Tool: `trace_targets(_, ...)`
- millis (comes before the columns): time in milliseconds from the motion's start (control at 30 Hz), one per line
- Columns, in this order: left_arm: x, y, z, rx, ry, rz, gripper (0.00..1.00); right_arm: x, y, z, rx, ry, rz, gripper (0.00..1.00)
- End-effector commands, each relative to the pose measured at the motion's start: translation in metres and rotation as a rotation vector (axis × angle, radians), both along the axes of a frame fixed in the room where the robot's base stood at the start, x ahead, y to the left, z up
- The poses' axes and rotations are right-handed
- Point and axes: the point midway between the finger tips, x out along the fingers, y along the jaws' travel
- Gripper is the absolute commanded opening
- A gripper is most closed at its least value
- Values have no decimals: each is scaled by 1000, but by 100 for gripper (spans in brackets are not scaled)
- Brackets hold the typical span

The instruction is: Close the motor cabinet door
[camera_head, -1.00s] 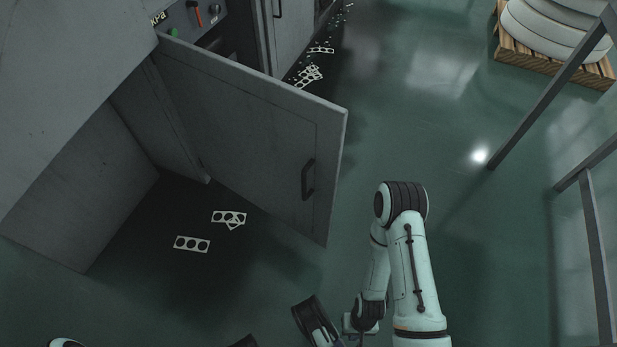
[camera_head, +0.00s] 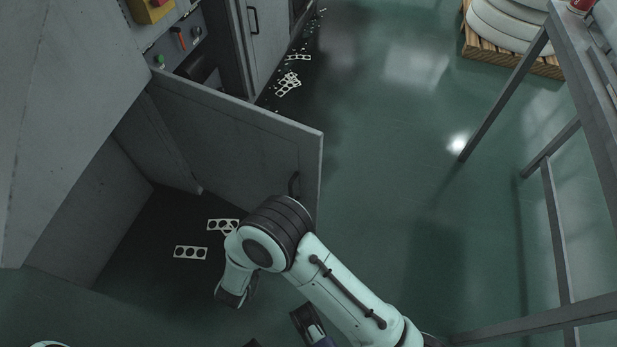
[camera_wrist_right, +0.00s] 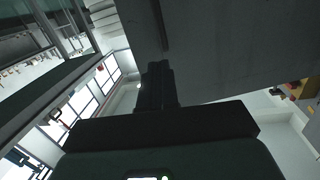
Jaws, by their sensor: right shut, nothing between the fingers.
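The grey motor cabinet door (camera_head: 232,135) stands open, swung out from the cabinet (camera_head: 68,110) on the left. Its dark handle (camera_head: 294,184) is near the free edge, just above my right arm's black-and-white joint. That arm covers the door's lower right corner. My right gripper is not distinguishable in the head view. In the right wrist view my right gripper (camera_wrist_right: 157,88) is shut and empty, its dark fingers in front of a large grey panel (camera_wrist_right: 235,50). I cannot tell whether they touch it. My left gripper is not in view.
White punched strips (camera_head: 190,252) lie on the floor below the door, and more scraps (camera_head: 289,84) lie behind it. A metal frame (camera_head: 553,230) stands on the right. A wooden pallet (camera_head: 512,58) with stacked white objects is at upper right. Green floor between is clear.

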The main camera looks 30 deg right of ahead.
Motion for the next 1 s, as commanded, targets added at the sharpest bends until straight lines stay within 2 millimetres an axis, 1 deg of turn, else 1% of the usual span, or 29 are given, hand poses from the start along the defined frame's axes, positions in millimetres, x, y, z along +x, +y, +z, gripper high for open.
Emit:
trace_targets(33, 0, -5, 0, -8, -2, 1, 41, -3, 7, 12, -42, -7, -29, 0)
trace_targets(100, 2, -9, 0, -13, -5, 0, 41, -8, 10, 23, -83, -6, -64, 0)
trace_targets(167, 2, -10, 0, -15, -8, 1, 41, -9, 9, 28, -100, -4, -80, 0)
trace_targets(267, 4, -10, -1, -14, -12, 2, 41, -6, 1, 29, -105, -3, -87, 0)
trace_targets(367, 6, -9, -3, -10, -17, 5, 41, 2, -13, 28, -104, -3, -88, 0)
trace_targets(700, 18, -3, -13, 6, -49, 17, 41, 37, -77, 28, -102, -3, -87, 0)
trace_targets(800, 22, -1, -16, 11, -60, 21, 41, 45, -92, 27, -103, -3, -86, 0)
trace_targets(1000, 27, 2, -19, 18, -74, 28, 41, 55, -109, 28, -102, -4, -83, 0)
